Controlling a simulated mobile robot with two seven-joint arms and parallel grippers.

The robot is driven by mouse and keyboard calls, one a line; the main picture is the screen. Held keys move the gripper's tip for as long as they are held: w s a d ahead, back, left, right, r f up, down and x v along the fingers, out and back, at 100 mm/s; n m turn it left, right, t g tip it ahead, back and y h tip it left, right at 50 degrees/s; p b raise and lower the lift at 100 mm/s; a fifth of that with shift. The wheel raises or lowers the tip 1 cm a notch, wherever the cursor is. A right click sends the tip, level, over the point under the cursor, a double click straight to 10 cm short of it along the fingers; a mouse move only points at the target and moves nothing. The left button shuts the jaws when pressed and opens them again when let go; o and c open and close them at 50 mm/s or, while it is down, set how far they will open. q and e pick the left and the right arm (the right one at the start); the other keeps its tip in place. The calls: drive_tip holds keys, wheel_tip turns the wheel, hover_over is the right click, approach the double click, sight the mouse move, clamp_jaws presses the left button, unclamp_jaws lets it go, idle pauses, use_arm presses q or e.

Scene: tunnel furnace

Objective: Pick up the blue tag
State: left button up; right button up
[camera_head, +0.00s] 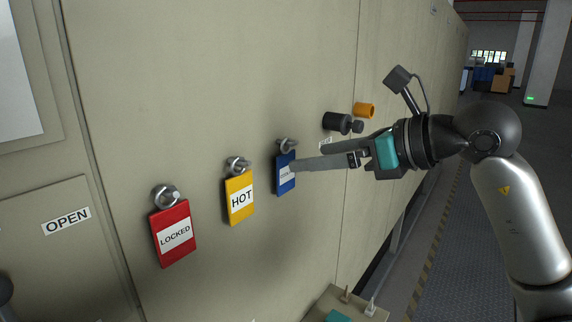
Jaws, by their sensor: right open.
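The blue tag (284,182) hangs from a metal hook on the beige furnace wall, rightmost of the tags. It has a white label too small to read. My right gripper (306,158) comes in from the right, open, with its fingers pointing left at the blue tag. A fingertip overlaps the tag's right edge in the picture; I cannot tell whether it touches. My left gripper is not in view.
A yellow HOT tag (240,212) and a red LOCKED tag (173,250) hang to the left. A black knob (337,122) and an orange cylinder (365,110) stick out of the wall above my right gripper. An OPEN label (66,221) is at left.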

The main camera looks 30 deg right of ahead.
sight(288, 158)
drive_tip(key=shift+d+p+x, duration=0.2)
drive_tip(key=shift+p+x, duration=0.95)
drive_tip(key=shift+x, duration=1)
drive_tip(key=shift+w+a+f, duration=0.15)
drive_tip(key=shift+w+a, duration=0.05)
drive_tip(key=shift+w, duration=0.4)
drive_tip(key=c, duration=1.4)
drive_tip(key=shift+c, duration=0.2)
